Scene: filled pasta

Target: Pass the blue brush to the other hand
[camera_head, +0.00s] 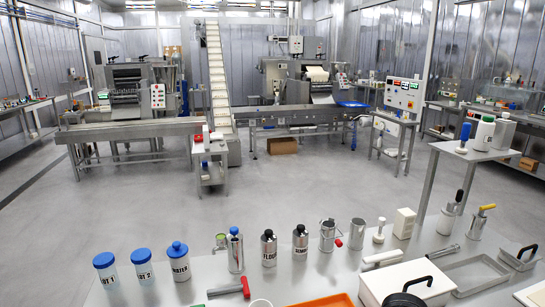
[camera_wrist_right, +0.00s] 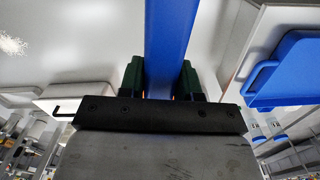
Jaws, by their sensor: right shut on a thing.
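In the right wrist view, my right gripper (camera_wrist_right: 162,78) has its two dark green fingers on either side of a long flat blue piece, which I take to be the handle of the blue brush (camera_wrist_right: 168,35). The gripper is shut on it. The blue piece runs up out of the top of the picture, so its far end and any bristles are hidden. Neither gripper shows in the head view, and my left gripper is in neither view. I cannot make out the brush in the head view.
A steel table (camera_head: 205,267) in front holds blue-capped bottles (camera_head: 178,262), dark-topped canisters (camera_head: 300,241), a red-handled tool (camera_head: 230,290) and a shallow metal tray (camera_head: 478,275). A blue tray-like thing (camera_wrist_right: 290,75) is right of the right gripper. Open floor (camera_head: 300,185) lies beyond the table.

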